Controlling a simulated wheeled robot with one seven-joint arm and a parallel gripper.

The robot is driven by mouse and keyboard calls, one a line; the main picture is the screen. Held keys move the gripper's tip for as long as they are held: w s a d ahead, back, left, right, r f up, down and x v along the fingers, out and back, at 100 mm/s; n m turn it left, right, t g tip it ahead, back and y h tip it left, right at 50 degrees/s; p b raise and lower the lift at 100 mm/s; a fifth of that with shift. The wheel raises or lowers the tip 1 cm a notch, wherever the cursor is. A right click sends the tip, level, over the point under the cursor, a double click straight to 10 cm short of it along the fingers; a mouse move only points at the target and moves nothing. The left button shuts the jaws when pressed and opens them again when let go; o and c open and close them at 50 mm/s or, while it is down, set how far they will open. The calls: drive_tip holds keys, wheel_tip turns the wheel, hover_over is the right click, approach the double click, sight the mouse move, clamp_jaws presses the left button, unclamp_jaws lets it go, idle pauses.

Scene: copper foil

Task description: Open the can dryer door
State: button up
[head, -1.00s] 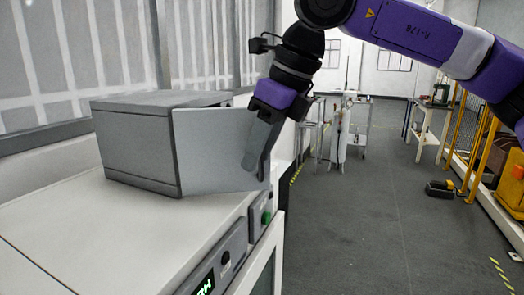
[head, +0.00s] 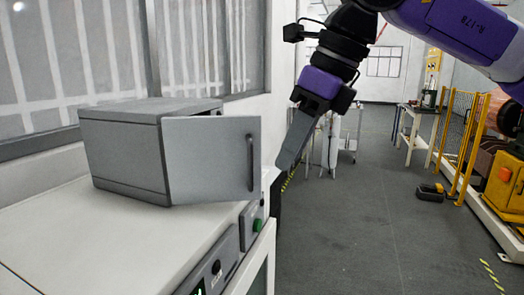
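The can dryer (head: 125,150) is a grey box on the white worktop at the left. Its door (head: 210,160) stands swung out from the front, with a gap at the top edge beside the body. A dark vertical handle (head: 250,162) is on the door's right side. My gripper (head: 285,160) hangs tilted to the right of the door, apart from the handle. Its fingers overlap in this view, so I cannot tell whether they are open or shut. Nothing shows held in it. The dryer's inside is hidden behind the door.
The white worktop (head: 60,235) has free room in front of the dryer. A control panel with a green button (head: 257,225) is on the cabinet front below the door. Grey floor lies open to the right. A yellow fence (head: 452,125) stands at the far right.

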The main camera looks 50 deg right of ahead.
drive_tip(key=shift+s+d, duration=0.25)
drive_tip(key=shift+s, duration=1.1)
drive_tip(key=shift+s+d, duration=0.25)
drive_tip(key=shift+s, duration=1.05)
